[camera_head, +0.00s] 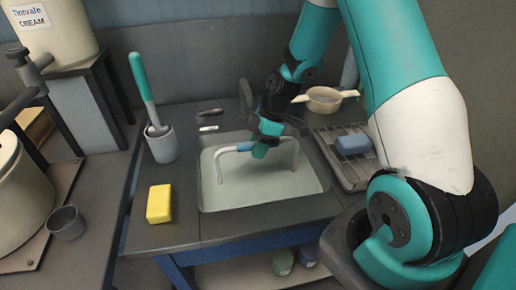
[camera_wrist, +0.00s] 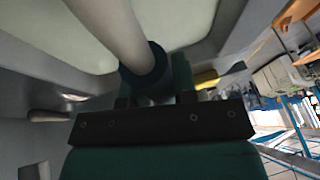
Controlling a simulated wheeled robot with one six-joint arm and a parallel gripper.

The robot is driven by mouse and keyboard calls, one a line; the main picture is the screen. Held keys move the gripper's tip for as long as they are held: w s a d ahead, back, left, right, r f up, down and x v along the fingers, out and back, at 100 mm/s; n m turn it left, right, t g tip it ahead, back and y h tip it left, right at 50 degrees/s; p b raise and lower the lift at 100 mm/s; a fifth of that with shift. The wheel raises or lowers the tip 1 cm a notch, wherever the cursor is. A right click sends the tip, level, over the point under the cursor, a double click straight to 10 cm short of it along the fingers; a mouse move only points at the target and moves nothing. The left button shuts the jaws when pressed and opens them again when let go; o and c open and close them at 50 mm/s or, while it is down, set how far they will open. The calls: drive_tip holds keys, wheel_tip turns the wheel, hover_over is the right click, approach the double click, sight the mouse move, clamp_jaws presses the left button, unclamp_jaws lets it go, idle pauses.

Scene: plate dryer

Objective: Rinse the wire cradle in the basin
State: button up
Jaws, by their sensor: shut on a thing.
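The wire cradle is a pale grey arched bar (camera_head: 219,164) with a blue sleeve (camera_head: 260,144) on its top. It stands within the outline of the sunken basin (camera_head: 207,205), legs pointing down. I cannot tell whether its legs touch the pale surface inside the basin. My teal gripper (camera_head: 264,149) is shut on the cradle near the blue sleeve. In the wrist view the cradle's thick pale bar (camera_wrist: 112,28) runs into a dark collar at my gripper (camera_wrist: 160,82), with the pale basin (camera_wrist: 60,30) behind it.
A yellow sponge (camera_head: 159,204) lies left of the basin, near a grey cup (camera_head: 162,146) holding a teal-handled brush (camera_head: 141,78). Right of the basin is a wire rack (camera_head: 342,170) with a blue block (camera_head: 354,143). A cream handled bowl (camera_head: 323,100) sits behind.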

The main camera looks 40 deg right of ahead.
wheel_tip(320, 180, up, 13)
drive_tip(key=p, duration=0.8)
drive_tip(key=shift+f+p, duration=0.2)
drive_tip(key=shift+p, duration=0.15)
